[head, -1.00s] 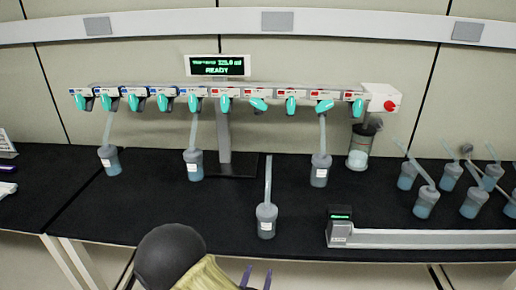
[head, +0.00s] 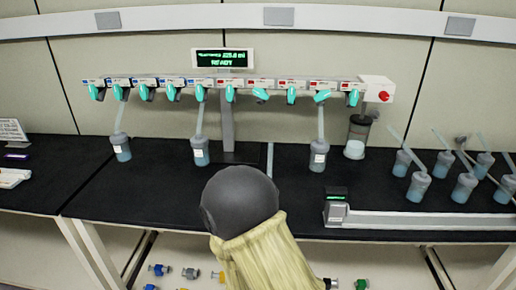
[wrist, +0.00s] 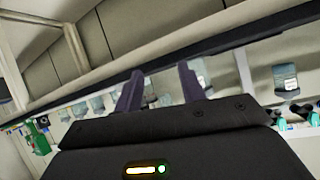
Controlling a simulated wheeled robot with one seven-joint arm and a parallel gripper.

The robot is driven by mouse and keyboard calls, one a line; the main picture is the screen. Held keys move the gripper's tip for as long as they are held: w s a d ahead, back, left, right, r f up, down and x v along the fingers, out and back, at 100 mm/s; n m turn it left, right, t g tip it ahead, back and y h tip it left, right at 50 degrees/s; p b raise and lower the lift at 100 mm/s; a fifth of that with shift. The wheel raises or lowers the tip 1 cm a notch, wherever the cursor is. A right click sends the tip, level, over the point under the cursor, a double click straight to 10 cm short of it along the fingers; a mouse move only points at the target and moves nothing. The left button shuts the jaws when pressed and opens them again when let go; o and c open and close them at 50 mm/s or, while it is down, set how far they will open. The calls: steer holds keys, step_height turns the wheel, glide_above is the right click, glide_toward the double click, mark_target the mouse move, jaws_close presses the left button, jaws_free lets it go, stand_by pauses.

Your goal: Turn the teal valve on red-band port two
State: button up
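A row of teal valves hangs from the manifold (head: 240,82), blue labels on the left half and red labels on the right. Counting red labels from the left, the second valve (head: 261,94) has its handle swung sideways; the first red valve (head: 230,93) points down.
Flasks with tubes (head: 121,148) (head: 200,150) (head: 319,154) stand beneath the manifold. More flasks (head: 464,186) crowd the right. A grey rail device (head: 337,209) lies at the front right. A display reading READY (head: 222,59) stands behind. Small coloured fittings (head: 190,273) lie below the bench.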

steer(key=s+d+r+n+g+y, duration=0.2)
steer(key=s+d+r+n+g, duration=0.2)
steer(key=s+d+r+g, duration=0.5)
steer(key=s+d, duration=0.1)
steer(key=d, duration=0.4)
steer(key=shift+s+r+y, duration=0.3)
steer(key=shift+s+y, duration=0.1)
steer(key=shift+s+d, duration=0.15)
steer(key=shift+d, duration=0.1)
